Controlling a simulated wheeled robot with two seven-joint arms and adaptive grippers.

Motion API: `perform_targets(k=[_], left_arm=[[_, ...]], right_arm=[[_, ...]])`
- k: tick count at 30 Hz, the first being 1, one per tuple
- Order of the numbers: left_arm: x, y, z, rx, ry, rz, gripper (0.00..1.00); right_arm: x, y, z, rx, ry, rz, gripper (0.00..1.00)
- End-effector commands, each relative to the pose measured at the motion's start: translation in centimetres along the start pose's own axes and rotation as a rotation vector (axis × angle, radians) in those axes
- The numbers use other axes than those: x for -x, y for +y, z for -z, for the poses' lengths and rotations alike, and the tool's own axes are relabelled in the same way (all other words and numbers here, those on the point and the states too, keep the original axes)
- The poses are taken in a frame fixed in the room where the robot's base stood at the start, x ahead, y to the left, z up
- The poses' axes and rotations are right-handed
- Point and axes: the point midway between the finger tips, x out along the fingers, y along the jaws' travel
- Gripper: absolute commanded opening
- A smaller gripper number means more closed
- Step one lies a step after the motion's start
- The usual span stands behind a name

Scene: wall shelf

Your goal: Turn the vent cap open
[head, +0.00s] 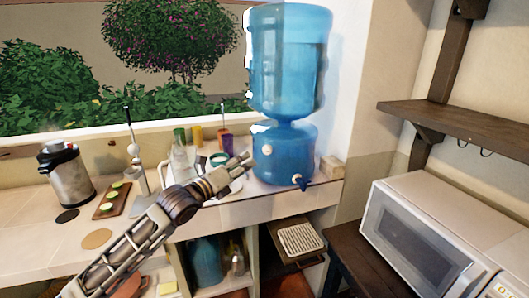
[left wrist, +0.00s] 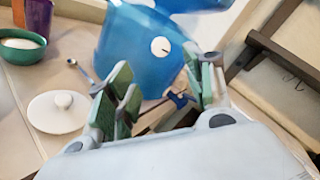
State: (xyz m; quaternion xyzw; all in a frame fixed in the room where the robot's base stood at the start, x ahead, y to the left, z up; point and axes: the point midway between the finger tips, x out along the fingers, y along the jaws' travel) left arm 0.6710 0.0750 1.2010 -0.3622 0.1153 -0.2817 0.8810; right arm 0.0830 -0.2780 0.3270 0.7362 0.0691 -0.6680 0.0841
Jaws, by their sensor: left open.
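The blue water dispenser (head: 285,155) stands on the counter with a large blue bottle (head: 288,60) on top. A small round white cap (head: 267,150), which looks like the vent cap, sits on its front. The cap also shows in the left wrist view (left wrist: 160,46), with a dark line across it. My left gripper (head: 245,160) is open and empty, just left of the cap in the head view. In the left wrist view its green-padded fingers (left wrist: 166,88) are spread below the cap, apart from it. My right gripper is not in view.
A dark blue tap (head: 301,183) sticks out low on the dispenser. A white lid (left wrist: 60,112) and a green bowl (left wrist: 22,47) lie left of it. Cups and a glass bottle (head: 180,162) stand behind my arm. A microwave (head: 425,240) and a wooden shelf (head: 460,115) are at right.

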Motion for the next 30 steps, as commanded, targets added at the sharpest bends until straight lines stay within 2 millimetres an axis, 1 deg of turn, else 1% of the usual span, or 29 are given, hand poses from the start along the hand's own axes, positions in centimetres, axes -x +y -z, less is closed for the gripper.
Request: perform_targets(k=[8, 21, 30], left_arm=[[-2.2, -0.1, 0.0, 0.002, 0.001, 0.001, 0.53], [-5.8, -0.1, 0.0, 0.002, 0.000, 0.000, 0.53], [-8.3, -0.1, 0.0, 0.002, 0.000, 0.001, 0.53]], right_arm=[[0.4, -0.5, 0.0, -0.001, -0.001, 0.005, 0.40], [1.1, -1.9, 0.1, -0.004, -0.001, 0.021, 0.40], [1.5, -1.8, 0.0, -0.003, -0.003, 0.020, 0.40]])
